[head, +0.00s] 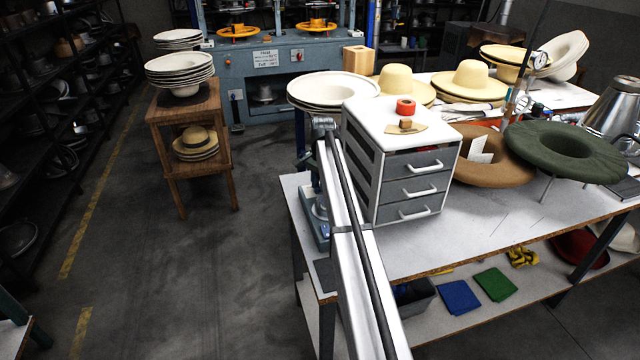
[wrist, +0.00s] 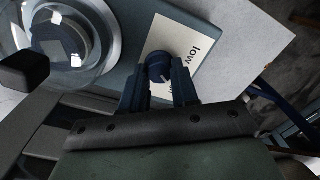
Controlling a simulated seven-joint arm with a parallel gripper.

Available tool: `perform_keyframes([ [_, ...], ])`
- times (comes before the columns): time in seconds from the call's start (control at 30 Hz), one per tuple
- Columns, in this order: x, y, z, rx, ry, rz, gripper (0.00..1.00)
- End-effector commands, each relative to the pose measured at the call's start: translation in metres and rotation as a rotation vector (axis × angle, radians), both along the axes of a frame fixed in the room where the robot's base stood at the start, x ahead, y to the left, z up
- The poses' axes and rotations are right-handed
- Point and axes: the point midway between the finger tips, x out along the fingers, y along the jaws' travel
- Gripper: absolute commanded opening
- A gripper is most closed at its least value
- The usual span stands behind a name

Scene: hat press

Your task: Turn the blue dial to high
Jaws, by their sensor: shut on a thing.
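The blue dial (wrist: 159,66) shows in the wrist view, on a pale label plate (wrist: 190,42) fixed to a blue-grey base (wrist: 135,62). The word "low" is readable on the plate, right of the dial; other lettering is mostly hidden. A small light mark shows on the dial, but its setting is unclear. My gripper (wrist: 159,85) has its two dark blue fingers on either side of the dial, shut on it. In the head view the base (head: 318,232) stands at the table's left end; the dial and my fingers cannot be made out there.
A clear dome (wrist: 75,45) sits on the base beside the dial. In the head view a white drawer unit (head: 365,185) stands close right of my arm. The table front (head: 440,250) is mostly clear.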

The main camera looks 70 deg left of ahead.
Motion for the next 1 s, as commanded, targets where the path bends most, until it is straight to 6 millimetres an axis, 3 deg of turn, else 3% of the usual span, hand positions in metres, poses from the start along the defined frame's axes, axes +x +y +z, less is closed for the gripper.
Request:
perform_keyframes([
  [0.53,0.0000,0.0002,0.0004,0.001,0.001,-0.023,0.00],
  [0.57,0.0000,0.0002,0.0004,0.001,0.001,-0.023,0.32],
  [0.8,0.0000,0.0001,0.0002,0.001,0.000,-0.022,0.55],
  [1.0,0.0000,0.0000,0.0002,0.000,0.000,-0.022,0.55],
])
